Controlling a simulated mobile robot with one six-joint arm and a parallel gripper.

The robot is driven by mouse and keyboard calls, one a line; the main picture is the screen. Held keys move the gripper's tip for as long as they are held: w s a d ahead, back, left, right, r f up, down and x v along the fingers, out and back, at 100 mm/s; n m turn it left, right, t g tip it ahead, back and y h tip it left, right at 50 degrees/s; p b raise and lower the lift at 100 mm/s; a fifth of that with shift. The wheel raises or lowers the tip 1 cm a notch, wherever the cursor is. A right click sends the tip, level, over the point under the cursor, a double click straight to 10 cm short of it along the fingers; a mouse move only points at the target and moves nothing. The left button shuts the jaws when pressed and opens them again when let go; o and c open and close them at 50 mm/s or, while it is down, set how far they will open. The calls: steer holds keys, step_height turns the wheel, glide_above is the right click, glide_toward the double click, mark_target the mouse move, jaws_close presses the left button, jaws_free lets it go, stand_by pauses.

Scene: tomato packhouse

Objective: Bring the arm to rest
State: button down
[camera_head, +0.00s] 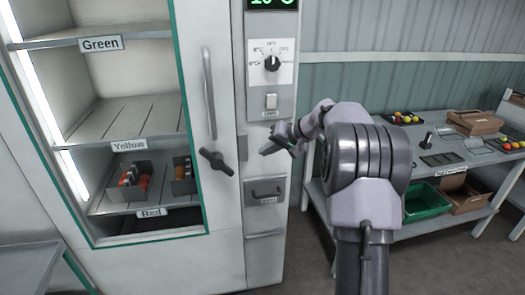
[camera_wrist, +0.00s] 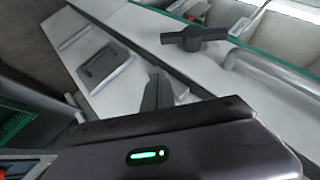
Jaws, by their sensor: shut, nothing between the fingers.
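My arm reaches up and forward in the head view, its large grey joint at the middle right. My gripper (camera_head: 272,145) is at the arm's far end, in front of the cabinet's control column, left of the joint. It is shut and holds nothing. In the wrist view the dark gripper finger (camera_wrist: 157,92) points toward the column face. The gripper appears apart from the door's black latch handle (camera_head: 216,161), which also shows in the wrist view (camera_wrist: 194,38).
The tall cabinet (camera_head: 225,75) has a glass door and shelves labelled Green, Yellow and Red. Trays of red items (camera_head: 130,182) sit inside. A drawer (camera_head: 265,191) is below my gripper. At the right, a workbench (camera_head: 410,150) holds tomatoes and boxes, with a green crate (camera_head: 427,203) below.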

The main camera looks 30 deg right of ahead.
steer(key=s+a+r+n+g, duration=0.1)
steer(key=s+a+r, duration=0.3)
steer(key=s+a, duration=0.5)
steer(key=s+a+r+g, duration=0.1)
steer(key=s+a+r, duration=0.5)
steer(key=a, duration=0.5)
steer(key=s+a+f, duration=0.2)
steer(key=s, duration=0.6)
steer(key=s+a+f+h, duration=0.1)
steer(key=s+a+f, duration=0.1)
steer(key=s, duration=0.6)
steer(key=s+a+f+g+h, duration=0.1)
steer(key=s+a+f, duration=0.2)
steer(key=s, duration=0.5)
steer(key=shift+f, duration=0.45)
